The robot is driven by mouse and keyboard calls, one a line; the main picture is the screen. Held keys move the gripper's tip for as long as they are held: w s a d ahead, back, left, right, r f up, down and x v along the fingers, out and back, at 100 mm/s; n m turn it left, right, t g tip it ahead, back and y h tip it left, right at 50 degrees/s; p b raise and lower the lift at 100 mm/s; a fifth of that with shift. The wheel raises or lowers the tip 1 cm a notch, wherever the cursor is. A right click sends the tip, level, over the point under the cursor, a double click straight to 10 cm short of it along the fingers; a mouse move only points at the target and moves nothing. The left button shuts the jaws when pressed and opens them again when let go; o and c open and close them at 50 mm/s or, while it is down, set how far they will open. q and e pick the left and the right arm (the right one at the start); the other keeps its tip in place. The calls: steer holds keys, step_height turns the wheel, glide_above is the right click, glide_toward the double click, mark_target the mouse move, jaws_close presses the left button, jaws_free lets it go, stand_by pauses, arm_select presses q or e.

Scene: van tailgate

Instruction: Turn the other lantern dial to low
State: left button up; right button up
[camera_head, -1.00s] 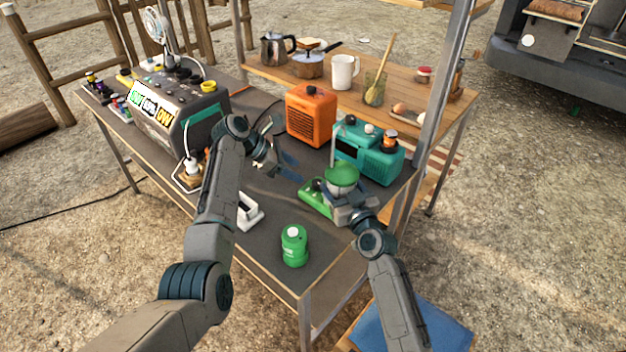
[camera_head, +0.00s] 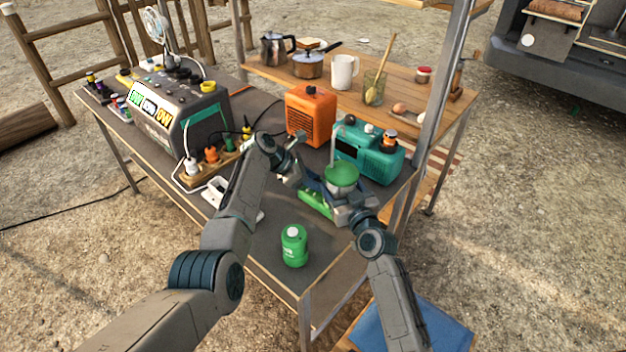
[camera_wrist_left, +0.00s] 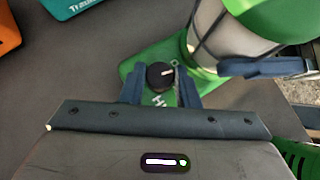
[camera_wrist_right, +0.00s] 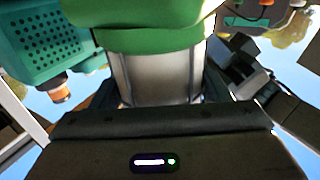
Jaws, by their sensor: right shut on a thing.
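A lantern with a green cap (camera_head: 341,175), a grey body and a green base (camera_head: 315,203) stands on the dark table mat. A black dial (camera_wrist_left: 160,75) with a white mark sits on the base. My left gripper (camera_wrist_left: 159,88) is open, with its blue fingers on either side of the dial and gaps showing; it also shows in the head view (camera_head: 303,178). My right gripper (camera_head: 347,200) is shut on the lantern body (camera_wrist_right: 153,78), just below the green cap. The dial is hidden in the head view.
A green canister (camera_head: 294,246) stands near the front edge. An orange box (camera_head: 311,115) and a teal radio (camera_head: 367,155) stand behind the lantern. A power station (camera_head: 178,112), a plug strip (camera_head: 205,170) and a white item (camera_head: 214,192) are at left.

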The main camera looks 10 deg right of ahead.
arm_select(q)
steer(key=c, duration=0.4)
steer(key=shift+o, duration=0.2)
steer(key=shift+m+g, duration=0.7)
steer(key=shift+m, duration=0.1)
steer(key=o, duration=1)
steer(key=v, duration=1.2)
arm_select(e)
steer(key=o, duration=1.5)
